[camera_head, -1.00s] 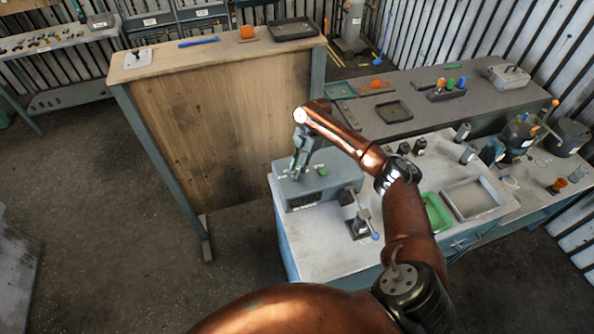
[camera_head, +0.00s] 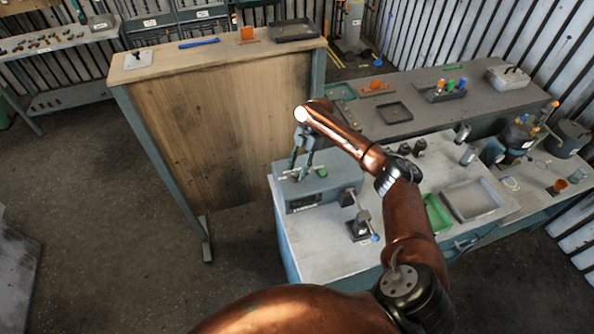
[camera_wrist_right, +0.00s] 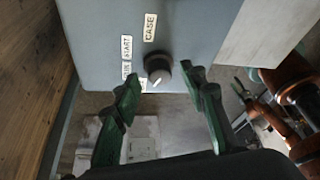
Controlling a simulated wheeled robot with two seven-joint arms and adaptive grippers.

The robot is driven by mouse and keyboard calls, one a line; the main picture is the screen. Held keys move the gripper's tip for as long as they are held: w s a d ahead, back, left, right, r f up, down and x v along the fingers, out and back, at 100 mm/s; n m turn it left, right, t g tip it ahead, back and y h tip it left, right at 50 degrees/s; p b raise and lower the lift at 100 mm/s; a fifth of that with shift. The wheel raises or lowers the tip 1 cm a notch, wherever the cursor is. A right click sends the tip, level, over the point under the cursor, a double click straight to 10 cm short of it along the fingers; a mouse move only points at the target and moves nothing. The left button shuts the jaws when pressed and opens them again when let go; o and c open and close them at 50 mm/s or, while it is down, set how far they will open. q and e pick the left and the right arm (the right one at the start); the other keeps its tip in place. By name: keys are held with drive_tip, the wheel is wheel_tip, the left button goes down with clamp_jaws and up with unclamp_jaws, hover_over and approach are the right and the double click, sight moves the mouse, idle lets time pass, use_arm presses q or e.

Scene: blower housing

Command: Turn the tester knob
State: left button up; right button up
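The tester (camera_head: 335,183) is a grey box on the left end of the white-topped bench, with a green button (camera_head: 322,173) on top. In the right wrist view its dark round knob (camera_wrist_right: 157,68) has a white pointer mark and sits beside labels, one reading CASE. My right gripper (camera_head: 301,172) points down at the tester's top. In the right wrist view the same gripper (camera_wrist_right: 162,78) is open, its green fingertips on either side of the knob with gaps showing. I cannot tell how far above the panel the tips are. My left gripper is out of view.
A small stand with a blue-ended lever (camera_head: 360,227) is right of the tester. A green tray (camera_head: 437,213) and grey tray (camera_head: 472,199) lie farther right. A tall wooden panel (camera_head: 210,130) stands left of the bench.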

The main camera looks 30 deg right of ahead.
drive_tip(key=v, duration=1.1)
drive_tip(key=shift+r, duration=0.1)
